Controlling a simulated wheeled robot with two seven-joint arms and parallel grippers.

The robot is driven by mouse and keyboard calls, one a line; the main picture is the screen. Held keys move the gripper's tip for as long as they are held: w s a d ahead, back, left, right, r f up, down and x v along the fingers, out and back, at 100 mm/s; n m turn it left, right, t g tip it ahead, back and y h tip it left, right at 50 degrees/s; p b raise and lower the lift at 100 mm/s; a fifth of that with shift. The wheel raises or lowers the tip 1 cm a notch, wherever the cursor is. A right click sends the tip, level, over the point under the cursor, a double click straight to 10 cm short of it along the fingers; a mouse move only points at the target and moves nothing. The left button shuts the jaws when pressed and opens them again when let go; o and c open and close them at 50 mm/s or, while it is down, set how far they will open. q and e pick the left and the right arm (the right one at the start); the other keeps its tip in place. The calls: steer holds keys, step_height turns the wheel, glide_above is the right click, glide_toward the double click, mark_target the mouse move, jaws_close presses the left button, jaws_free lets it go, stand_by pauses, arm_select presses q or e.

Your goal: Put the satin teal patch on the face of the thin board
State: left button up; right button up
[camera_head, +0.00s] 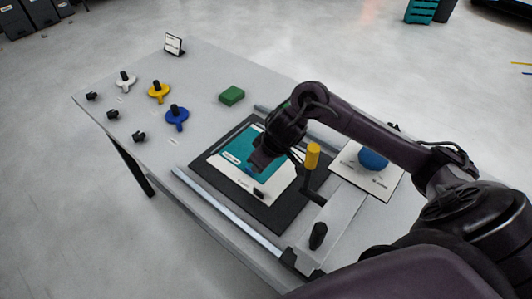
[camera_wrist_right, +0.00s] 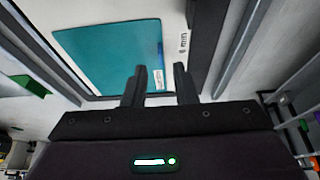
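The teal patch (camera_head: 238,146) lies over the upper part of a white board (camera_head: 268,192), which sits on a black base (camera_head: 288,212). The right wrist view also shows the patch (camera_wrist_right: 110,55) as a flat teal sheet with a small white label at one corner. My right gripper (camera_head: 262,160) is above the patch in the head view and hides part of it. In the wrist view its two fingers (camera_wrist_right: 159,85) stand apart near the labelled corner, with nothing visibly gripped. Whether they touch the patch cannot be told. My left gripper is not in view.
Metal rails (camera_head: 228,214) flank the base. A yellow post (camera_head: 312,156) and a black knob (camera_head: 318,236) stand to the right. A blue round object (camera_head: 372,159) rests on a white card (camera_head: 352,178). A green block (camera_head: 232,95) and coloured tools (camera_head: 177,118) lie at the left.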

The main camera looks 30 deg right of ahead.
steer(key=p+v, duration=0.1)
steer(key=v, duration=0.4)
steer(key=shift+r, duration=0.1)
stand_by(0.4)
